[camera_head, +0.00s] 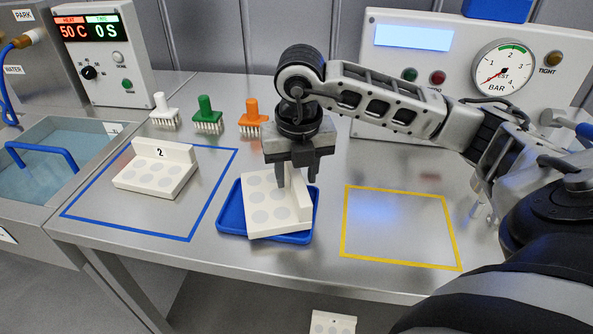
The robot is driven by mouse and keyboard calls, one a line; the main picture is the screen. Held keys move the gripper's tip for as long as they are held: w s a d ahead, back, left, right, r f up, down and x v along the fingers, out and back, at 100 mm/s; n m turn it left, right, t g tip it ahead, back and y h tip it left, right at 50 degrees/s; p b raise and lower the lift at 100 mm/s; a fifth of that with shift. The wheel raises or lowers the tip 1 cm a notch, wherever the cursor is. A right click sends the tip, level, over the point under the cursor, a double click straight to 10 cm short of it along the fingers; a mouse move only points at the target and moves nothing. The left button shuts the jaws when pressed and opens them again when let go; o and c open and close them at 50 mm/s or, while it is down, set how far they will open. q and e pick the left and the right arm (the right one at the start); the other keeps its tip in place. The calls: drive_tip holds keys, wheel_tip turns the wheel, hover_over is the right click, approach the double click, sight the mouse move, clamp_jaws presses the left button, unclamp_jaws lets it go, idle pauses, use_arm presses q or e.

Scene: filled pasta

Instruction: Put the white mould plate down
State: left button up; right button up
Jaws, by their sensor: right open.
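A white mould plate (267,209) with round grey recesses rests on a blue tray (233,221), slightly askew to it. My right gripper (297,178) points down over this plate, with its open fingers on either side of the plate's upright wall. The fingers hide part of that wall, and I cannot tell if they touch it. Another white mould plate, marked 2 (150,176), lies inside the blue outlined square (126,228) at the left. My left gripper is not in view.
White, green and orange brushes (207,116) stand behind the plates. A yellow outlined square (400,263) to the right is empty. A pressure test unit (452,58) and a heater box (104,55) stand behind. A water basin (50,160) is at left. Another white plate (333,322) shows below the table edge.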

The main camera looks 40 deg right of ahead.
drive_tip(key=r, duration=0.6)
drive_tip(key=shift+s+a, duration=0.2)
drive_tip(key=shift+s, duration=0.05)
use_arm(q)
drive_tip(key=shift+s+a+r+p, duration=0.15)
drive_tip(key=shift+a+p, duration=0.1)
drive_tip(key=shift+p, duration=0.45)
use_arm(e)
wheel_tip(320, 180, up, 6)
drive_tip(key=shift+s+a+r, duration=0.15)
drive_tip(key=shift+s, duration=0.25)
